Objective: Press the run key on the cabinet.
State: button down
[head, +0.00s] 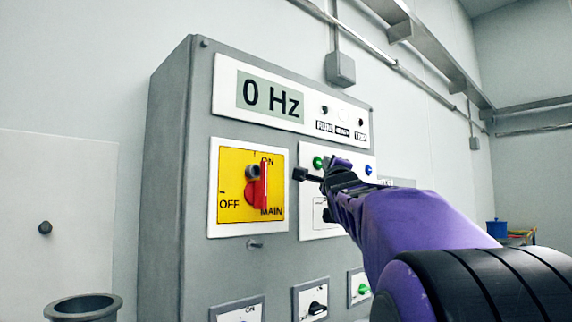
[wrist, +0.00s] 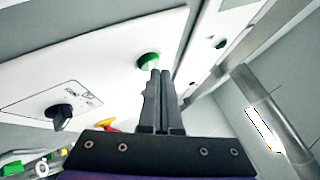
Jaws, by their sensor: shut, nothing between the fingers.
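The grey cabinet (head: 170,190) stands ahead in the head view, its display (head: 270,97) reading 0 Hz. A green key (head: 318,162) sits on a white plate right of the main switch; its label is not readable. My gripper (head: 312,177) is shut and empty, in front of that plate. In the wrist view the gripper's fingertips (wrist: 160,74) are just below the green key (wrist: 148,60) in the picture; whether they touch it I cannot tell. My arm hides part of the plate.
The red main switch handle (head: 262,186) stands upright on a yellow plate, toward ON. A blue button (head: 368,170) is right of the green key. A black knob (wrist: 60,112) shows in the wrist view. Smaller switches (head: 317,307) line the lower cabinet.

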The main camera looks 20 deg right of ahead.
jog(key=shift+w+a, duration=0.15)
jog(key=shift+w, duration=0.2)
dwell(0.7)
dwell(0.4)
jog(key=shift+s+d, duration=0.25)
jog(key=shift+s, duration=0.5)
jog(key=shift+s, duration=0.1)
jog(key=s, duration=0.1)
jog(key=s+d+p, duration=0.1)
jog(key=s, duration=0.1)
jog(key=s+p, duration=0.1)
jog(key=shift+s+d, duration=0.25)
jog(key=shift+d, duration=0.1)
